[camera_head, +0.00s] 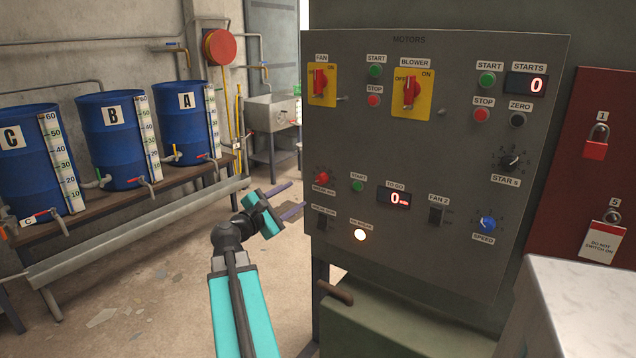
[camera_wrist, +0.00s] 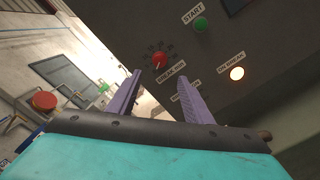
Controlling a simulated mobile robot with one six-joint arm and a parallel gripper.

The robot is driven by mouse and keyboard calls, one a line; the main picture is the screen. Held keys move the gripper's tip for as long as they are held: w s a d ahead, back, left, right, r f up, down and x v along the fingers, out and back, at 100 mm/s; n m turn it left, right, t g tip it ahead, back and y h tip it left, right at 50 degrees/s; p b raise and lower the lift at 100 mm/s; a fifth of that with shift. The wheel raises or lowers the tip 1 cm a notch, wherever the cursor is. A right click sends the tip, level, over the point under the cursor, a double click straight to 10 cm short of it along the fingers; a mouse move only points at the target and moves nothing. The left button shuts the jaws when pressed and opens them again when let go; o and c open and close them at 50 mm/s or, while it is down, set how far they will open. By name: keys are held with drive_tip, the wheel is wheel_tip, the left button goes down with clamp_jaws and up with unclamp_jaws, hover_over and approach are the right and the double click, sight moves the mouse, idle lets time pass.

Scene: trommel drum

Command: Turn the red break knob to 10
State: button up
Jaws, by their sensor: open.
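The red break knob (camera_head: 322,179) is at the lower left of the grey motor panel (camera_head: 440,220), above a label that seems to read "BREAK MIN". In the wrist view the red knob (camera_wrist: 159,60) has a ring of small scale numbers around it, too small to read, so I cannot tell its setting. My gripper (camera_head: 290,198) is to the left of the panel's lower left edge, below and left of the knob. In the wrist view my gripper (camera_wrist: 165,85) has its two purple fingers spread and empty, with the knob beyond the fingertips, apart from them.
Near the knob are a green START button (camera_head: 357,186), a dark switch (camera_head: 321,222), a lit white lamp (camera_head: 360,235) and a display (camera_head: 394,197) reading 0. A green casing with a handle (camera_head: 335,292) juts out below the panel. Blue barrels (camera_head: 118,140) stand at left.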

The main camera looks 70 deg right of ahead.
sight(320, 180)
drive_tip(key=shift+x, duration=6.8)
drive_tip(key=c, duration=1)
drive_tip(key=shift+s+d, duration=0.1)
drive_tip(key=shift+d, duration=0.15)
drive_tip(key=shift+c, duration=0.3)
drive_tip(key=shift+a+f, duration=0.15)
